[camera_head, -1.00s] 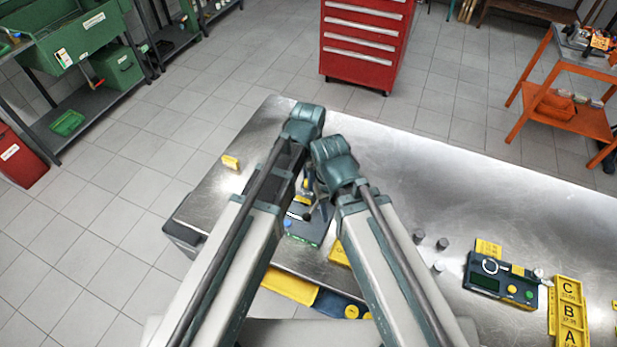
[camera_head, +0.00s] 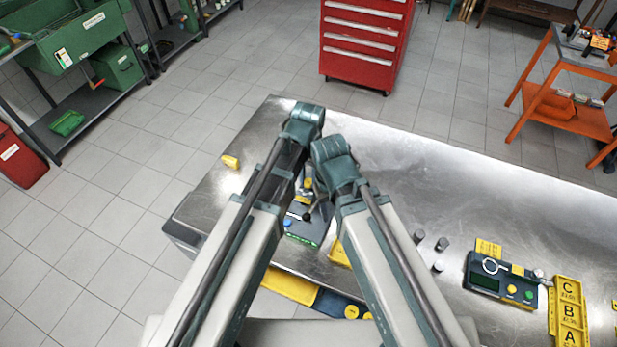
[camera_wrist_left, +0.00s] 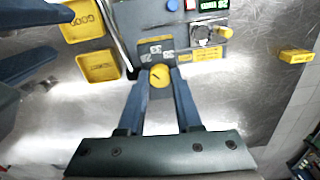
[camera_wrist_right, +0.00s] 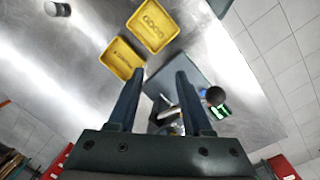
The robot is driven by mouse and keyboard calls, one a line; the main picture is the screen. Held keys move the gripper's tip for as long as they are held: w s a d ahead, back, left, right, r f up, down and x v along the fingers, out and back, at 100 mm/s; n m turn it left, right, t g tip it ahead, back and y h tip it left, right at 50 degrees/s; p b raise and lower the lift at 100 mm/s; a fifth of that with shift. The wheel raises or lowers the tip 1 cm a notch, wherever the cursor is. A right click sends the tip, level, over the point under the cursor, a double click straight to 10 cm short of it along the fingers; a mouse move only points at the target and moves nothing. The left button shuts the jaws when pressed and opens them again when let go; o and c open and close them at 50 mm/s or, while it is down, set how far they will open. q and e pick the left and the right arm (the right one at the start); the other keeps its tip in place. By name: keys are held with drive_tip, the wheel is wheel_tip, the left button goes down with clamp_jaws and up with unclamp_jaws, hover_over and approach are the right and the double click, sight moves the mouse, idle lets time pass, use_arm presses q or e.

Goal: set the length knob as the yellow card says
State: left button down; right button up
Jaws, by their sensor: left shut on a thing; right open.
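The round yellow knob (camera_wrist_left: 159,76) has a dark pointer mark and sits on the grey machine (camera_wrist_left: 150,38), below small white printed labels. My left gripper (camera_wrist_left: 160,71) is shut on this knob, one finger on each side. In the head view my arms hide most of the machine (camera_head: 305,228) and the knob. A small yellow card (camera_wrist_left: 295,56) stands on the bench to the right in the left wrist view, and it also shows in the head view (camera_head: 231,162). Its writing is too small to read. My right gripper (camera_wrist_right: 160,74) is open and empty above the bench.
Two yellow trays, one marked GOOD (camera_wrist_left: 84,20) and one beside it (camera_wrist_left: 98,66), lie near the machine. A gauge box (camera_head: 500,280), grey cylinders (camera_head: 441,243) and a lettered yellow rack (camera_head: 568,312) stand on the bench at right. The bench's far middle is clear.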

sight(309, 182)
use_arm(q)
drive_tip(key=shift+n, duration=0.8)
drive_tip(key=c, duration=0.6)
unclamp_jaws()
drive_tip(key=shift+r, duration=0.15)
wheel_tip(309, 182, up, 14)
drive_tip(key=p, duration=1.3)
drive_tip(key=shift+f+p, duration=0.25)
drive_tip(key=shift+p, duration=0.15)
drive_tip(key=shift+s, duration=0.1)
